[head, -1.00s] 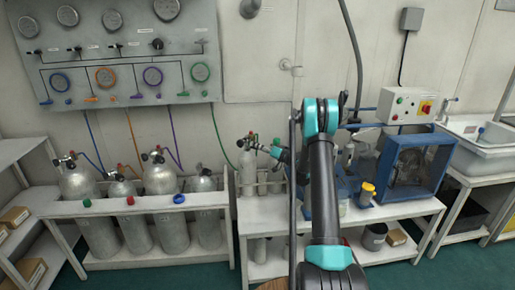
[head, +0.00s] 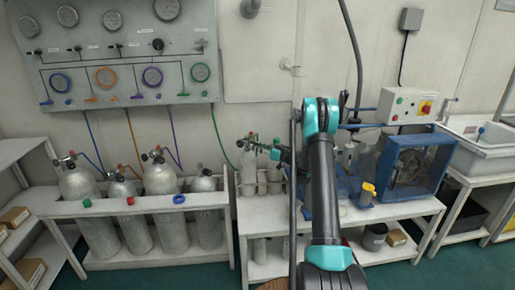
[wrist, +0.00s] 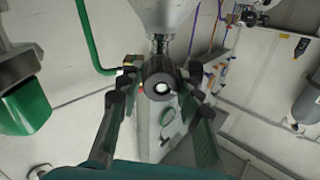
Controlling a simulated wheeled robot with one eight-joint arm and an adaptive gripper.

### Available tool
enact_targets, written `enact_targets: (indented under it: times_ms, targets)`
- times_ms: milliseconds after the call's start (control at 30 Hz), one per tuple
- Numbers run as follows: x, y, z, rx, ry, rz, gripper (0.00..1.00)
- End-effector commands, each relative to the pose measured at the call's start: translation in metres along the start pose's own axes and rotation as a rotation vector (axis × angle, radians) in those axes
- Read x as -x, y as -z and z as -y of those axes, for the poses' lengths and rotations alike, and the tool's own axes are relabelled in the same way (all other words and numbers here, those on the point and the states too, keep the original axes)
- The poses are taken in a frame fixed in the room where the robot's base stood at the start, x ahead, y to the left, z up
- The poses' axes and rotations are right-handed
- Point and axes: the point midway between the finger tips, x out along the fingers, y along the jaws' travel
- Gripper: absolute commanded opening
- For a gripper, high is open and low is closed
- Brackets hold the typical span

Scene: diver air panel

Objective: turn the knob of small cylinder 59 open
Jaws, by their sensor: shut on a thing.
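A small grey cylinder (head: 248,176) stands upright in the white rack on the bench in the head view, with its valve on top. I cannot read a number on it. In the wrist view, the cylinder (wrist: 162,12) shows at the top edge, with its valve neck below it. A round black knob with a pale centre (wrist: 160,88) faces the wrist camera. My gripper (wrist: 162,80) has its dark fingers on both sides of this knob and is shut on it. In the head view, my gripper (head: 273,152) is beside the valve, partly hidden and small.
A green hose (wrist: 92,40) runs close to the valve. Large cylinders stand in a white rack (head: 100,207) to the left, below the gauge panel (head: 120,50). A blue-framed box (head: 412,170) and small containers occupy the bench to the right of my arm.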

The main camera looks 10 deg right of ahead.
Motion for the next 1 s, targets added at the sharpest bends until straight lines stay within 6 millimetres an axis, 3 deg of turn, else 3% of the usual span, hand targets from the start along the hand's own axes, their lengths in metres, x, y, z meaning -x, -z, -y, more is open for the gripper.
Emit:
enact_targets:
  times_ms: [333,367,500,833,1000]
  targets:
    - [0.0,-0.001,0.0,0.002,0.0,0.002,0.06]
    - [0.0,-0.001,0.0,0.002,0.0,0.002,0.38]
    - [0.0,-0.001,0.0,0.001,0.0,0.001,0.56]
    - [0.0,0.002,0.0,0.001,0.0,0.0,0.56]
    - [0.0,0.019,0.003,0.0,0.0,0.0,0.56]
